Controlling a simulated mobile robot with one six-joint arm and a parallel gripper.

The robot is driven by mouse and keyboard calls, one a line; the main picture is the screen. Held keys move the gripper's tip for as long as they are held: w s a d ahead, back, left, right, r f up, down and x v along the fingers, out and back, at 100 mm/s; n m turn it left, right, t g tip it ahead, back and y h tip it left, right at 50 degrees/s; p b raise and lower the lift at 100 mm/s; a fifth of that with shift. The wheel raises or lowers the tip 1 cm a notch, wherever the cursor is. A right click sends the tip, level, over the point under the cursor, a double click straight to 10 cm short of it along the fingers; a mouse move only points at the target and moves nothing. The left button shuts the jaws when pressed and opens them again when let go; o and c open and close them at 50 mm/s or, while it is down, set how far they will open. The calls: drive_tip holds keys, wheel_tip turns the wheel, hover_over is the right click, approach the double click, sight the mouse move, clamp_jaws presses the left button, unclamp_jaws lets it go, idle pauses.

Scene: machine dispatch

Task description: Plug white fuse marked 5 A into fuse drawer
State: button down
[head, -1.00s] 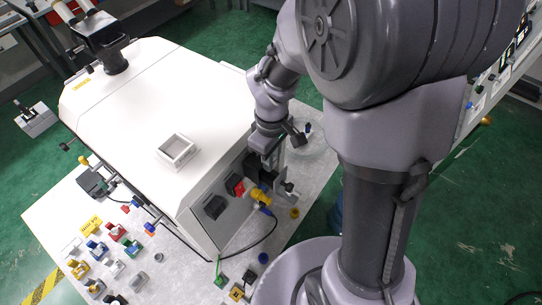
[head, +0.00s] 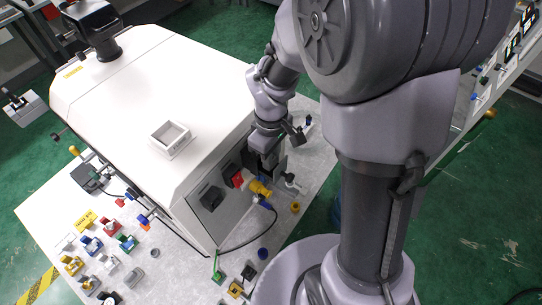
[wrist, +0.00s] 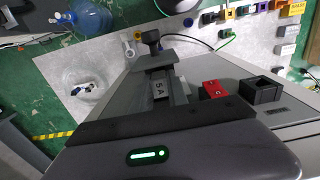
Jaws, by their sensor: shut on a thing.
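The fuse is hidden by the gripper there. I cannot clearly make out the fuse drawer, or whether the fuse touches it.
Several coloured parts lie on the bench (head: 180,268) at left.

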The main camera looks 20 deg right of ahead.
drive_tip(key=shift+f+b, duration=0.8)
drive_tip(key=shift+f, duration=0.1)
idle(0.4)
drive_tip(key=c, duration=1.2)
unclamp_jaws()
drive_tip(key=shift+r+p, duration=1.5)
drive_tip(key=shift+r, duration=0.3)
drive_tip(key=shift+r, duration=0.1)
